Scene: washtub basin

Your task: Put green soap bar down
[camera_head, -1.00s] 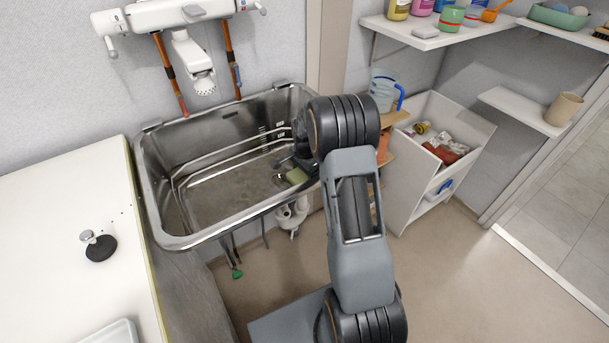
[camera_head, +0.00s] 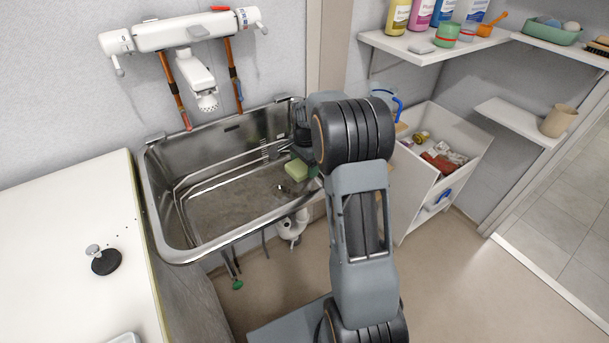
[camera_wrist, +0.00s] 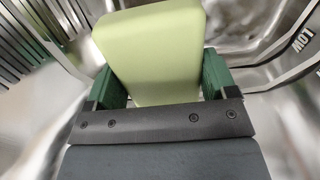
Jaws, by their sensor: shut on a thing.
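The green soap bar (camera_head: 296,170) is a pale green block over the right part of the metal basin (camera_head: 168,203). In the wrist view the soap bar (camera_wrist: 152,50) fills the upper middle, between the two dark green fingers of my gripper (camera_wrist: 160,82). My gripper is shut on it. In the head view my gripper (camera_head: 306,165) is partly hidden behind my own arm. The bar appears held above the basin floor, though the exact gap cannot be told.
Metal rails run along the basin's inner wall. A wall tap (camera_head: 205,95) hangs above the back rim. A white counter (camera_head: 60,230) with a black stopper (camera_head: 106,261) lies left. Shelves with bottles (camera_head: 420,45) and a white bin (camera_head: 415,190) stand right.

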